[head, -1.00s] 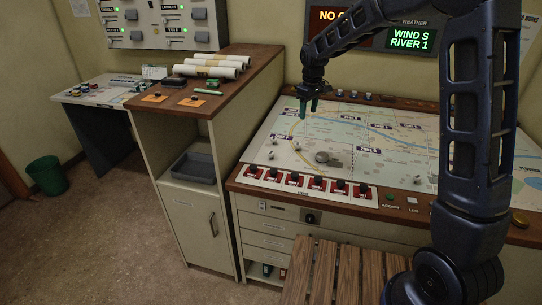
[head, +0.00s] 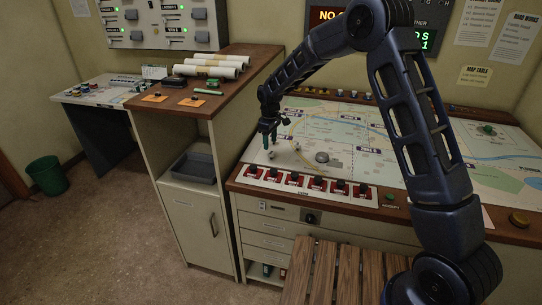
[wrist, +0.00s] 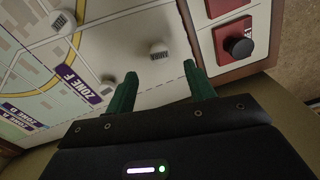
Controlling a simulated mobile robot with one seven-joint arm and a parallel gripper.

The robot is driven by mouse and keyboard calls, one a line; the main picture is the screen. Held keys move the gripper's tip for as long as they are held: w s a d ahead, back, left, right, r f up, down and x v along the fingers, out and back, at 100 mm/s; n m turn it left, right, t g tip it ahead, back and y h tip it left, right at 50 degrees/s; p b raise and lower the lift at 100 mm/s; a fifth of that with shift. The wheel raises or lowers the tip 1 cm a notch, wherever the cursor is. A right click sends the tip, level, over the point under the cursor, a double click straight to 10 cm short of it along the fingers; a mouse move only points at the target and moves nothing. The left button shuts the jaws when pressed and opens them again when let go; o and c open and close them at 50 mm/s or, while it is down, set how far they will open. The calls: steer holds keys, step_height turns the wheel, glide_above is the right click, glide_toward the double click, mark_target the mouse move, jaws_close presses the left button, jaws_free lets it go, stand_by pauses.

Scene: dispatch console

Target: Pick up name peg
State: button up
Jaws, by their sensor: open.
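Several small pale pegs stand on the map table (head: 400,140); which of them is the name peg I cannot tell. One pale peg with dark marks (wrist: 158,50) stands just beyond my open fingertips, in line with the gap, in the wrist view. Others show at upper left (wrist: 62,22) and left of my fingers (wrist: 107,80). In the head view a peg (head: 271,154) is just below my gripper (head: 269,140), at the map's left end. My gripper (wrist: 160,72) has two green fingers, spread apart and empty.
A row of red plates with black knobs (head: 310,186) runs along the front edge of the map. A taller wooden cabinet (head: 235,75) with rolled papers (head: 213,65) stands close on the left. A grey disc (head: 321,157) lies to the right.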

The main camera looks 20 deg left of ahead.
mark_target(271, 152)
steer(key=shift+d+f, duration=0.15)
steer(key=shift+f, duration=1.6)
steer(key=shift+d+f, duration=0.1)
steer(key=shift+f, duration=1.6)
steer(key=shift+c, duration=0.4)
steer(key=c, duration=1)
